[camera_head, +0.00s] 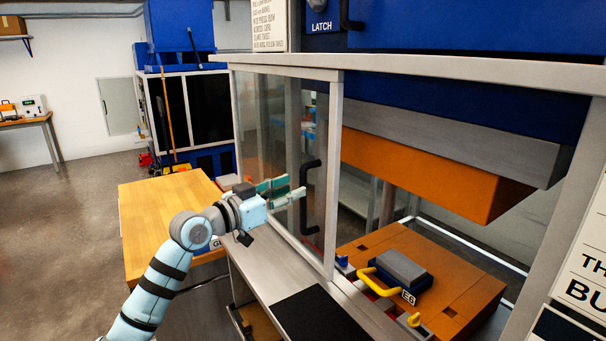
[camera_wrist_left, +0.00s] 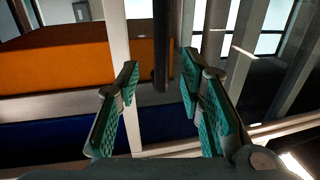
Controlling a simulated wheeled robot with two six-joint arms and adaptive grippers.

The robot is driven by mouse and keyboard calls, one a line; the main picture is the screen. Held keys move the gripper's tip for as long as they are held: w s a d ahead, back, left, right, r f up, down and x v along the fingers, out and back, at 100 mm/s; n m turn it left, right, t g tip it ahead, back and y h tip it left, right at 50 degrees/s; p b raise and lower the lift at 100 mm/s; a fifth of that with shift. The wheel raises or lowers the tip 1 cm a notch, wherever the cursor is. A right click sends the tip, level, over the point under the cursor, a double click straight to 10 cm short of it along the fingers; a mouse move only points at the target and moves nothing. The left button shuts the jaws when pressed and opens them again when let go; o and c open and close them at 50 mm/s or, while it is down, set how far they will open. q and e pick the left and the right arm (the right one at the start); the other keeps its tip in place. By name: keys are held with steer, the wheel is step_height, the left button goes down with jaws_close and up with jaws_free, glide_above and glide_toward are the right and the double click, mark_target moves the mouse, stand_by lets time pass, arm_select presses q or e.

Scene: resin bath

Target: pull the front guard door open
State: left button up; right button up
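The front guard door (camera_head: 263,130) is a clear panel in a grey metal frame. It stands at the left of the press front, and the bay to its right is uncovered. Its black upright handle (camera_head: 311,215) is near the door's right edge. My left gripper (camera_head: 303,193) is open, with green-padded fingers pointing at the handle. In the left wrist view, the black handle (camera_wrist_left: 161,50) shows between the two fingertips (camera_wrist_left: 158,72). I cannot tell whether either finger touches it. My right gripper is not in view.
Inside the bay, an orange block (camera_head: 420,170) hangs above an orange-brown base (camera_head: 460,280) carrying a dark block with a yellow handle (camera_head: 381,283). A wooden table (camera_head: 150,215) stands left, below my left arm. A grey ledge (camera_head: 262,270) runs before the door.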

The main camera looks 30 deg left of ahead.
mark_target(301, 185)
arm_select(q)
steer(key=x, duration=0.5)
steer(key=shift+w+f+p, duration=0.1)
steer(key=shift+w+p, duration=0.05)
steer(key=shift+p, duration=0.15)
steer(key=shift+c, duration=0.2)
jaws_close()
steer(key=shift+a, duration=0.1)
